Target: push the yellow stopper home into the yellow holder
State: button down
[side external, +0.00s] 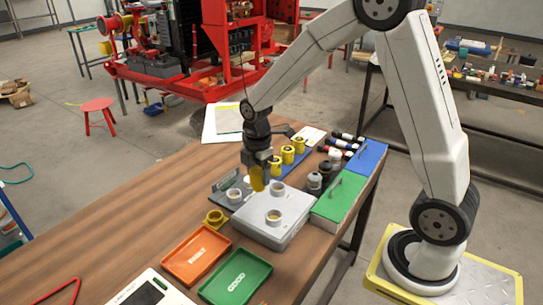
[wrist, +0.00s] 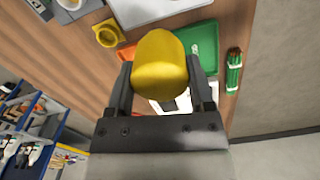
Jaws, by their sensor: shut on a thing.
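My gripper (side external: 258,168) is shut on the yellow stopper (side external: 257,180), which hangs below the fingers above the grey box. In the wrist view the stopper (wrist: 160,66) is a rounded yellow piece between the two fingers (wrist: 158,82). The yellow holder (side external: 215,219) is a small ring-shaped cup on a flat base. It stands on the wooden table, left of the grey box and apart from the stopper. In the wrist view the holder (wrist: 107,33) is up and to the left of the stopper, with its opening showing.
The grey box (side external: 270,232) with round white sockets stands below the gripper. Several yellow cups (side external: 288,155) stand in a row behind. Orange (side external: 196,254) and green (side external: 236,278) trays lie in front. Green and blue (side external: 368,157) cases line the right edge. Bare table lies left of the holder.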

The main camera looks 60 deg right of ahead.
jog(key=w+a+f, duration=0.2)
jog(key=w+f, duration=0.2)
jog(key=w, duration=0.3)
jog(key=w+a+f, duration=0.2)
jog(key=w+f, duration=0.2)
jog(key=w, duration=0.3)
jog(key=shift+w, duration=0.2)
jog(key=shift+f, duration=0.1)
jog(key=shift+f, duration=2.6)
jog(key=shift+f, duration=1.75)
grip_release()
jog(key=shift+r, duration=0.2)
notch_tip(320, 180, up, 8)
jog(key=shift+f, duration=0.25)
